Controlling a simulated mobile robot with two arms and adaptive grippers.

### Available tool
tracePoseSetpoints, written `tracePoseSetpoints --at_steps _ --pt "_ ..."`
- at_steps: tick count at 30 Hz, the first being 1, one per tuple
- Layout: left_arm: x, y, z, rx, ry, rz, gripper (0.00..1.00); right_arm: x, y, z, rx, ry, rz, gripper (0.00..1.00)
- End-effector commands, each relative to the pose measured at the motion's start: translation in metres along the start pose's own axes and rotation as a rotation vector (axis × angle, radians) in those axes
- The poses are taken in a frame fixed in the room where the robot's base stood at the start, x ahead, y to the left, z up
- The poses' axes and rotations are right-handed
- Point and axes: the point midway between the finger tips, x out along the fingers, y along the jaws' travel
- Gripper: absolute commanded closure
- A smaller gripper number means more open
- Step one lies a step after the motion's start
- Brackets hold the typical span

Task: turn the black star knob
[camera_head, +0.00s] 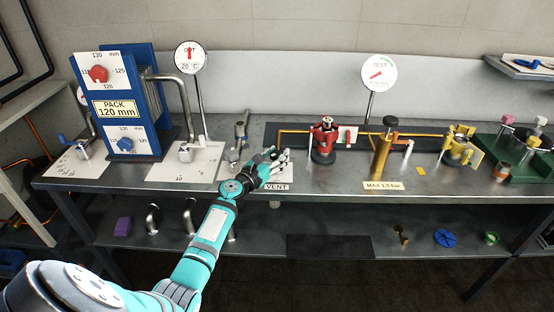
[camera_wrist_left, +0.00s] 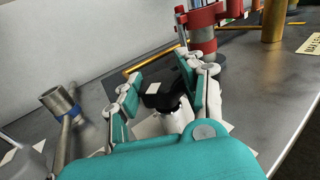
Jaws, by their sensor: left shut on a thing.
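The black star knob (camera_wrist_left: 158,98) sits on a pale metal stem between my left fingers in the left wrist view. My left gripper (camera_wrist_left: 158,92) is shut on it, with one teal-padded finger on each side. In the head view my left gripper (camera_head: 272,160) reaches over the bench just behind the VENT label (camera_head: 277,186). The fingers hide most of the knob there. My right gripper is in neither view.
On the steel bench (camera_head: 225,195), a grey metal valve (camera_head: 238,140) stands left of the gripper. A red valve (camera_head: 323,140) and a brass cylinder with a black top (camera_head: 382,152) stand to the right. A round TEST gauge (camera_head: 378,73) stands behind them.

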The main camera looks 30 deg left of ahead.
Motion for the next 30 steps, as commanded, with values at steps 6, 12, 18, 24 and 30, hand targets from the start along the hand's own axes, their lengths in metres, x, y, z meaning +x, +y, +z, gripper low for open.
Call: tracePoseSetpoints --at_steps 6,12,18,24,30 --pt "0.001 0.003 -0.006 0.006 -0.001 -0.190 0.93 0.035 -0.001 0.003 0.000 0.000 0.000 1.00" --pt "0.001 0.003 -0.005 0.003 -0.001 -0.330 0.93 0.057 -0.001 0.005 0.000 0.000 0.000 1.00" --pt "0.001 0.003 -0.004 0.002 0.000 -0.422 0.93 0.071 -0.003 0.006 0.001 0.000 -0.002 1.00" --pt "0.001 0.002 -0.002 0.001 0.000 -0.468 0.93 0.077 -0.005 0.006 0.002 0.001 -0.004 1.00" --pt "0.001 0.002 -0.001 0.000 0.000 -0.480 0.93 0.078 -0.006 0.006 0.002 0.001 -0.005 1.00"
